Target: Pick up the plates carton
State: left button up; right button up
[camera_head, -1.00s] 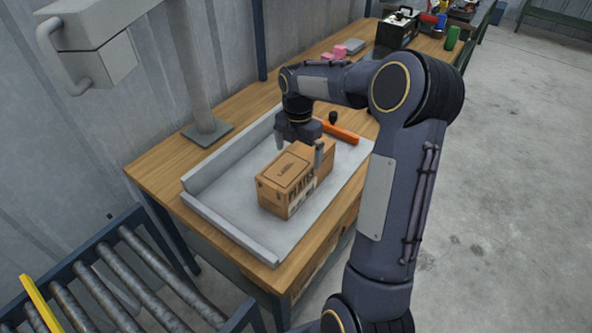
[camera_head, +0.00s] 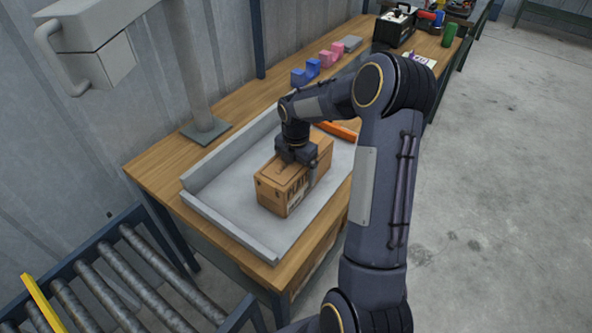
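The plates carton (camera_head: 277,197) is a brown cardboard box with dark lettering on its near right side. It stands upright on the grey tray (camera_head: 222,190) on the wooden bench. My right gripper (camera_head: 296,175) is down over the carton from above. One finger lies along the carton's right side, over part of the lettering; the far finger is hard to make out. I cannot tell whether the fingers press on the carton. My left gripper is not in view.
An orange object (camera_head: 337,131) lies at the tray's far end, partly behind my arm. Blue blocks (camera_head: 306,73) and pink blocks (camera_head: 331,54) stand farther back on the bench. A grey post (camera_head: 195,75) rises at left; a roller conveyor (camera_head: 130,285) is at lower left.

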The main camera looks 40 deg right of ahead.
jog(key=shift+w+r, duration=0.1)
jog(key=c, duration=1.1)
